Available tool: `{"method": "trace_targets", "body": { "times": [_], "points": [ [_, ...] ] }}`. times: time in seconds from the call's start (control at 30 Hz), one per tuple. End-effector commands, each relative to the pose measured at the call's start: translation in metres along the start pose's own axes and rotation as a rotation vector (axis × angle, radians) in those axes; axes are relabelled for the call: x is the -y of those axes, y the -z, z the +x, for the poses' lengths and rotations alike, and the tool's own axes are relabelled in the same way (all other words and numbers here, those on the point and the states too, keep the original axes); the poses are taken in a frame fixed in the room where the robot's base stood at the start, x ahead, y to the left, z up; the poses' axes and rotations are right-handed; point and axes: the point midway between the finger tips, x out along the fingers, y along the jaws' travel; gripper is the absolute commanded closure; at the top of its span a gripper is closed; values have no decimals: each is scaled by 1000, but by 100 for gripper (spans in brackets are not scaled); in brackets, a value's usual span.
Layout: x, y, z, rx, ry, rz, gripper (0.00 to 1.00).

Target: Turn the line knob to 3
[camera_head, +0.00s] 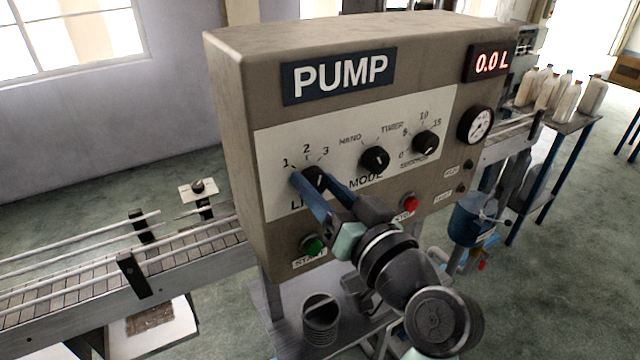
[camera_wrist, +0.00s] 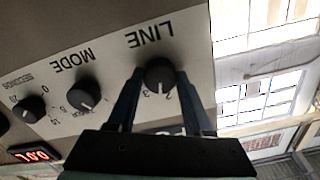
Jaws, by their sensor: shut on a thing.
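The LINE knob (camera_head: 313,176) is a round black knob at the left of the pump panel, with marks 1, 2 and 3 above it. My gripper (camera_head: 308,180) reaches it from the front right, and its blue fingers are shut on the knob's sides. In the wrist view the LINE knob (camera_wrist: 159,72) sits between the two fingertips of my gripper (camera_wrist: 159,76).
The MODE knob (camera_head: 374,159) and another dial (camera_head: 425,143) are to the right on the panel. A green start button (camera_head: 312,244) and a red stop button (camera_head: 410,203) lie below, near my arm. The display (camera_head: 491,62) reads 0.0 L. A conveyor (camera_head: 120,265) runs left.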

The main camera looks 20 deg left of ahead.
Motion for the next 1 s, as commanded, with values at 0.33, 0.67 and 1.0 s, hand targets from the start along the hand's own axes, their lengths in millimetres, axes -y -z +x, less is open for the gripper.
{"method": "trace_targets", "body": {
  "times": [0.33, 0.67, 1.0],
  "points": [
    [0, 1, 0, 1, -1, 292, 100],
    [-1, 0, 0, 0, 0, 478, 100],
    [-1, 0, 0, 0, 0, 541, 100]
  ]
}}
